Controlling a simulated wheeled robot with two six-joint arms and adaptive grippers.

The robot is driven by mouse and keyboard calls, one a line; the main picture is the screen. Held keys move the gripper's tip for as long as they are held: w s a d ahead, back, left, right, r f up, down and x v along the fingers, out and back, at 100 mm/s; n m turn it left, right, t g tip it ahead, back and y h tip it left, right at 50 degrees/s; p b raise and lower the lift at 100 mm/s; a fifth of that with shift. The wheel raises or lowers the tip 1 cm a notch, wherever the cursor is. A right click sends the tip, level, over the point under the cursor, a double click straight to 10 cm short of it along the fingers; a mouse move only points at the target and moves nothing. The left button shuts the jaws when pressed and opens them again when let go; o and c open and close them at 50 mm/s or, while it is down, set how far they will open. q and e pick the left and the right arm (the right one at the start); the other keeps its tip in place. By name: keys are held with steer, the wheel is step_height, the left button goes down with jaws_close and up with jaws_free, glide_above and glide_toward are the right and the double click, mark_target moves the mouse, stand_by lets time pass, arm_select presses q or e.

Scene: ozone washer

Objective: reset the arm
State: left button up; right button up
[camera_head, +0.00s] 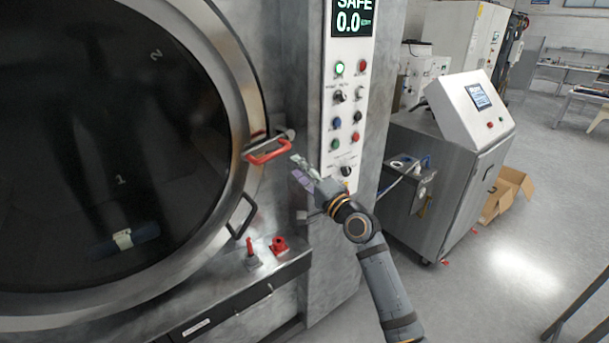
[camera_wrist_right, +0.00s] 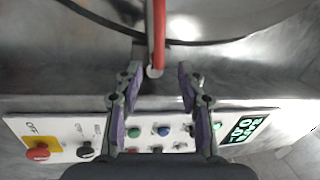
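My right gripper (camera_head: 303,172) is in front of the washer, to the right of the red door handle (camera_head: 268,151) and left of the control panel's lower part. In the right wrist view its two fingers (camera_wrist_right: 152,85) are spread apart with nothing between the tips. The red handle (camera_wrist_right: 158,35) shows just beyond them there, apart from the fingers. My right arm (camera_head: 385,280) comes in from the bottom right. My left gripper is not in view.
The round door (camera_head: 110,140) looks closed, with a black handle (camera_head: 242,215) low on its rim. The control panel (camera_head: 347,110) reads SAFE 0.0. Red fittings (camera_head: 279,245) stand on the ledge below. A steel cabinet (camera_head: 440,190) and cardboard box (camera_head: 507,195) stand right.

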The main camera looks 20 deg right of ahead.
steer(key=shift+v, duration=1.25)
steer(key=s+d+f+n+g+h+b, duration=0.1)
steer(key=d+f+g+h, duration=0.2)
steer(key=f, duration=1.4)
steer(key=s+d+f+n+g+h+b, duration=0.1)
steer(key=d+f+g+h, duration=0.15)
steer(key=f, duration=1.45)
steer(key=s+d+f+n+g, duration=0.15)
steer(key=s+f, duration=0.45)
steer(key=f, duration=0.7)
steer(key=s+d+f+n+g+h+b, duration=0.2)
steer(key=s+f+n+g, duration=0.3)
steer(key=s+f, duration=1.65)
steer(key=s+f+n+g, duration=0.2)
steer(key=s+f, duration=0.2)
steer(key=s, duration=0.8)
steer(key=s+f+n+g, duration=0.1)
steer(key=s+f+g, duration=0.2)
steer(key=s, duration=0.9)
steer(key=shift+s+f+n+g+h, duration=0.35)
steer(key=shift+s+f+h, duration=0.1)
steer(key=shift+f, duration=0.3)
